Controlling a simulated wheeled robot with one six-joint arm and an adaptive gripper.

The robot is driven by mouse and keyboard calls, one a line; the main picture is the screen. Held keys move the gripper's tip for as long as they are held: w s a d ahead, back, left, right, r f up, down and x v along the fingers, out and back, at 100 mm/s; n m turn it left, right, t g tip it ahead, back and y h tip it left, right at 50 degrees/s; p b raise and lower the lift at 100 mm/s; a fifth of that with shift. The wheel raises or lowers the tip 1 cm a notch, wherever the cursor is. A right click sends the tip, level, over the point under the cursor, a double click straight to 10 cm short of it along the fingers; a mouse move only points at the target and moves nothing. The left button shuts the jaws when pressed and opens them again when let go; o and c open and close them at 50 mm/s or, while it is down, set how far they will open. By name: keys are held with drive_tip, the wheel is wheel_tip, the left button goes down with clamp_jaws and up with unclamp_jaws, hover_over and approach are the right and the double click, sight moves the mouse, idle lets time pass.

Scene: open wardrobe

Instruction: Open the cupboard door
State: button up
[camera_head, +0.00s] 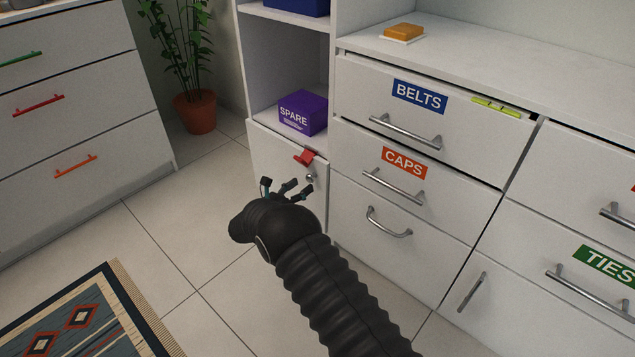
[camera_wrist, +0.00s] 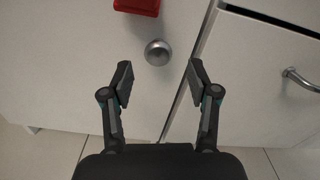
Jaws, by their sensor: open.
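A small white cupboard door (camera_head: 272,156) sits low, under the shelf with the purple box. It bears a round silver knob (camera_head: 309,178) near its right edge, also seen in the wrist view (camera_wrist: 158,52). A red piece like a latch (camera_head: 305,157) sits above the knob at the door's top; its lower part shows in the wrist view (camera_wrist: 137,5). The door looks shut. My gripper (camera_head: 284,188) is in front of the door. In the wrist view its open, empty fingers (camera_wrist: 159,84) stand apart, with the knob beyond and between them, not visibly touched.
Drawers with bar handles, such as the CAPS drawer (camera_head: 378,178), stand close on the right. A purple SPARE box (camera_head: 302,112) sits on the shelf above. A potted plant (camera_head: 194,110) and a drawer unit (camera_head: 80,120) stand left. Tiled floor (camera_head: 165,220) is free, with a rug (camera_head: 90,325) at front left.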

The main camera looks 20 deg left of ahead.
sight(309, 180)
drive_tip(key=shift+x, duration=2.35)
drive_tip(key=shift+a, duration=0.1)
